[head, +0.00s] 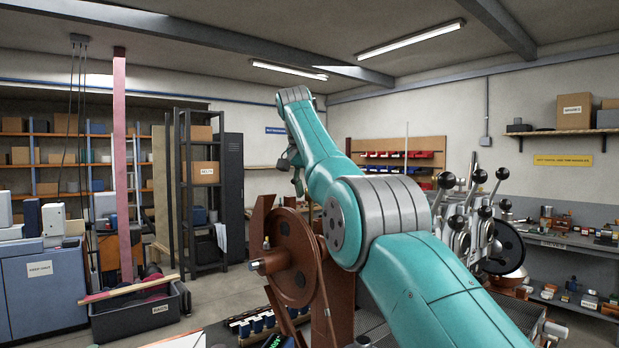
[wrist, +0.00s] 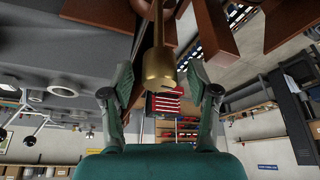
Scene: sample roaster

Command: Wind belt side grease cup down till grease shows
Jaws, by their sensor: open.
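A brass piece that looks like the grease cup (wrist: 159,66) shows at the top middle of the wrist view, a stem with a wider round end. My gripper (wrist: 160,82) is open, with one finger on each side of the brass piece. There are visible gaps between the fingers and the brass. I cannot make out any grease on it.
Levers with black knobs (head: 485,210) stand on a machine to the right of my arm. A black crate (head: 135,318) sits on the floor at left, with a blue cabinet (head: 40,290) beside it. A shelving rack (head: 200,200) stands behind. Open floor shows between crate and pulley.

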